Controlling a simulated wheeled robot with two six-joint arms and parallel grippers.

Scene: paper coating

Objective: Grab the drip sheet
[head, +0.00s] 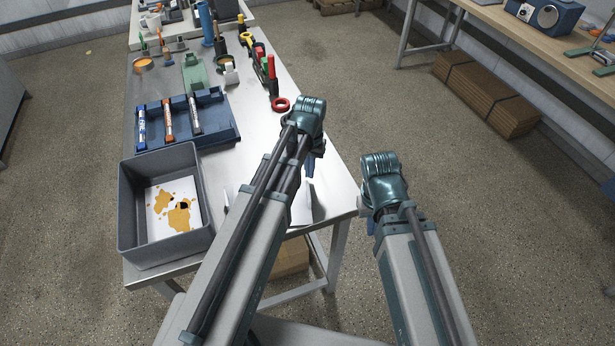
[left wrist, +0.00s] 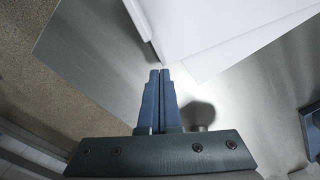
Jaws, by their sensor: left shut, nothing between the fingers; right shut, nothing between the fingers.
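A white sheet with orange-brown blotches and a dark spot (head: 173,209) lies in the grey bin (head: 130,222) at the table's near left. Plain white sheets (head: 301,209) lie on the metal table, partly hidden by my left arm; they also show in the left wrist view (left wrist: 215,30). My left gripper (head: 309,172) is over the table's right side, well right of the bin. In the left wrist view its shut, empty fingers (left wrist: 160,72) point at the sheets' corner; contact is unclear. My right gripper (head: 371,228) is shut beyond the table's right edge, its fingers mostly hidden.
A blue tray with several markers (head: 215,134) sits behind the bin. Red tape (head: 281,104), tools and a green holder (head: 194,74) crowd the table's far part. Cardboard (head: 486,92) lies on the floor at right.

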